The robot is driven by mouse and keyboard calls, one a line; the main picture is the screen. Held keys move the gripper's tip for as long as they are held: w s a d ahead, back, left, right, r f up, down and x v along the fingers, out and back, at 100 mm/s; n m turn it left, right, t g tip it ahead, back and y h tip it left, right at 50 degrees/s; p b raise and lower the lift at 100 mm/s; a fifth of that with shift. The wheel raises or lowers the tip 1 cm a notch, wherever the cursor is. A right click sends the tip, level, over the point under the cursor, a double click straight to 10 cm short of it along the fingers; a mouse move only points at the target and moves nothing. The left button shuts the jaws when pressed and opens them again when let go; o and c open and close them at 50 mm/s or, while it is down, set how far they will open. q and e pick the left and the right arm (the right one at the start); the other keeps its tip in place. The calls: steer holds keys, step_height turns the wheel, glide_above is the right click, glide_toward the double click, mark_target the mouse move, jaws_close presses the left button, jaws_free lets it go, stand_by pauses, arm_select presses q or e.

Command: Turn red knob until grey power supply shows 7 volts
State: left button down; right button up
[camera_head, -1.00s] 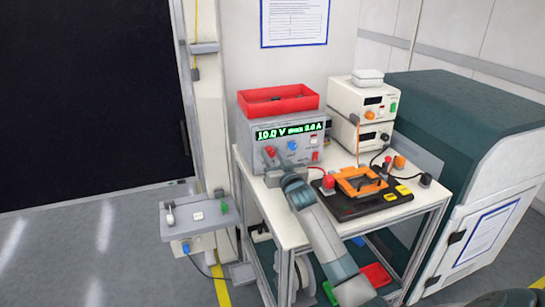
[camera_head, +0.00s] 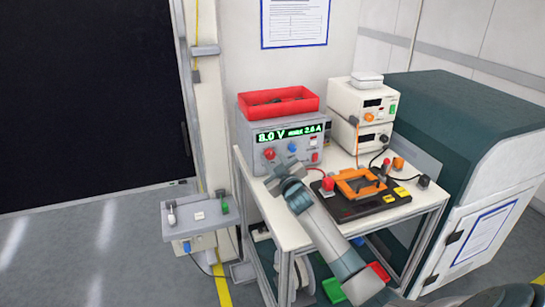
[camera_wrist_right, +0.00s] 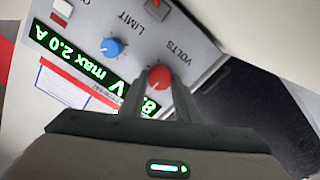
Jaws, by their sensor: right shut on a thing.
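The grey power supply (camera_head: 245,140) stands on the white table, and its green display (camera_head: 290,133) reads 8.0 V, with a max current beside it. The red knob (camera_head: 269,154) is at the left of its front panel, beside a blue knob (camera_head: 292,147). My right gripper (camera_head: 274,168) is at the red knob. In the right wrist view, its two fingers (camera_wrist_right: 160,92) are on either side of the red knob (camera_wrist_right: 160,77), under the VOLTS label, shut on it. The fingers partly cover the display there. My left gripper is not in view.
A red bin (camera_head: 248,108) sits on the power supply. Two stacked white instruments (camera_head: 345,99) stand to its right. A black board with an orange frame (camera_head: 346,191) and cables lies close to my right arm. A small grey stand (camera_head: 178,224) is at the left.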

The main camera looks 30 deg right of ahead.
steer(key=shift+n, duration=0.9)
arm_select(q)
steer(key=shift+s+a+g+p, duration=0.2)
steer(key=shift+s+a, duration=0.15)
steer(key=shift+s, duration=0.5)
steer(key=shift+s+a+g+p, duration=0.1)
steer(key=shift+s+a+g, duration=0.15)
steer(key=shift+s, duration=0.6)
arm_select(e)
steer(key=shift+n, duration=0.9)
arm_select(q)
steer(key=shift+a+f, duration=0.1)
arm_select(e)
steer(key=o, duration=1)
steer(key=shift+o, duration=0.2)
steer(key=shift+s, duration=0.1)
